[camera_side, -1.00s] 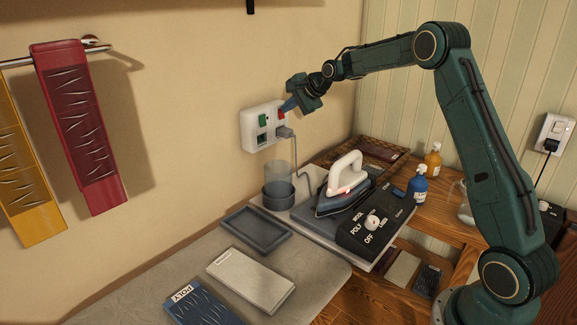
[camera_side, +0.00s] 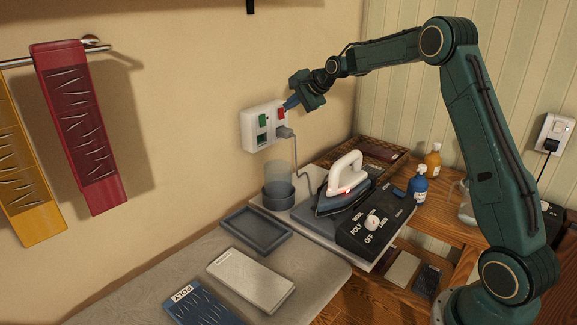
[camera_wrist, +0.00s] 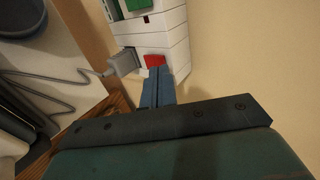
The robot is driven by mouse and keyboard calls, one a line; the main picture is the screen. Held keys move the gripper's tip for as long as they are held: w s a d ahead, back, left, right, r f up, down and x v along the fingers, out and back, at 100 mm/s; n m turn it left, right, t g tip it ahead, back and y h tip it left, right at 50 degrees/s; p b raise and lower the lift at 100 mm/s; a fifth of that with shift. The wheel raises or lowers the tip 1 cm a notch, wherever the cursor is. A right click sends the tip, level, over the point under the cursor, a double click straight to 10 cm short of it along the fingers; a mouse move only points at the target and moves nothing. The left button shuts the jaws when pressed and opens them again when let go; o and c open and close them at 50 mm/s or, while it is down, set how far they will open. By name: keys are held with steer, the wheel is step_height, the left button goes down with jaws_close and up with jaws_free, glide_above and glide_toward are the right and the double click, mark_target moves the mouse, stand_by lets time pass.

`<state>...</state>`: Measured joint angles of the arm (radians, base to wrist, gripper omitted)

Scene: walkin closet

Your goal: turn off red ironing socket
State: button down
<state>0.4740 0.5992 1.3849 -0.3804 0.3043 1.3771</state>
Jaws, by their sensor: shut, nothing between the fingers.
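The white wall socket box (camera_side: 261,127) has a green switch (camera_side: 262,119) on its left and a red switch (camera_side: 281,113) on its right. A grey plug (camera_side: 285,132) with a cord sits in the outlet below the red switch. My gripper (camera_side: 289,103) is shut and empty, its blue fingertips just right of the red switch. In the wrist view the closed fingers (camera_wrist: 158,84) point at the red switch (camera_wrist: 155,61) and partly overlap its lower edge. I cannot tell whether they touch it.
A white iron (camera_side: 344,180) with a red light stands on the grey station beside a black dial box (camera_side: 374,222). A clear cup (camera_side: 278,183) is below the socket. Blue (camera_side: 417,190) and yellow (camera_side: 432,160) bottles stand at the right. The wall around the socket is clear.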

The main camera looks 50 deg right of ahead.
steer(key=v, duration=1.2)
steer(key=shift+r, duration=0.35)
steer(key=shift+w+a, duration=0.1)
steer(key=s+a+r+n+g, duration=0.2)
steer(key=s+a+n, duration=0.7)
steer(key=s+a, duration=0.7)
steer(key=s+a+f+n+g, duration=0.1)
steer(key=s+a+f+n, duration=0.1)
steer(key=s, duration=0.4)
steer(key=s+a+f+n, duration=0.2)
steer(key=s+f+n, duration=0.1)
steer(key=s, duration=0.4)
steer(key=s+a+f+n+g, duration=0.1)
steer(key=s+f+n, duration=0.2)
steer(key=s, duration=0.4)
steer(key=shift+s+a+n+g, duration=0.3)
steer(key=shift+a+n, duration=0.1)
steer(key=shift+n, duration=0.1)
steer(key=shift+f, duration=0.1)
